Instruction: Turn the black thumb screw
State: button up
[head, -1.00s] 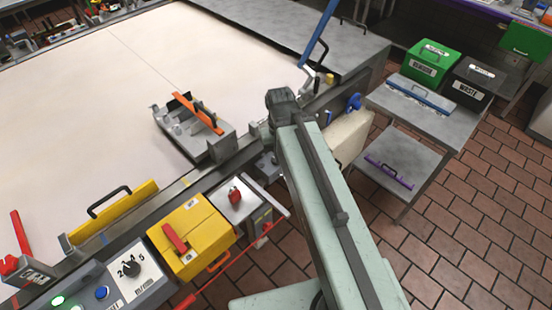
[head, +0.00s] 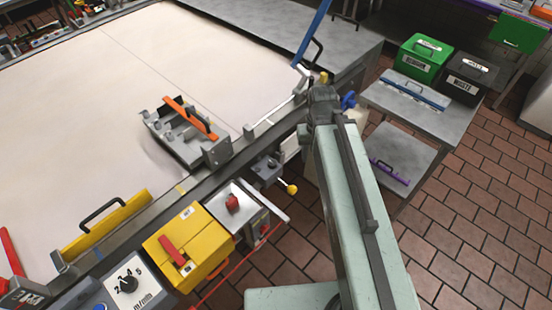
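I cannot make out the black thumb screw for certain. A small dark knob (head: 272,164) shows on a grey bracket beside the rail, left of my arm, but it is too small to identify. A metal carriage (head: 190,135) with an orange bar stands on the cream sheet by the rail. My pale green arm runs up the picture to a dark joint at the rail's far part. My gripper does not show; the arm hides whatever lies beyond that joint.
A yellow box (head: 187,245) and a black dial (head: 127,284) line the near side of the rail (head: 215,170). A yellow ball-ended lever (head: 291,188) sticks out left of my arm. A grey cart (head: 410,108) stands at right; tiled floor (head: 470,230) is clear.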

aim_at(271, 164)
jog(key=k, duration=1.35)
jog(key=u, duration=0.3)
jog(key=i, duration=1)
jog(key=z, duration=0.05)
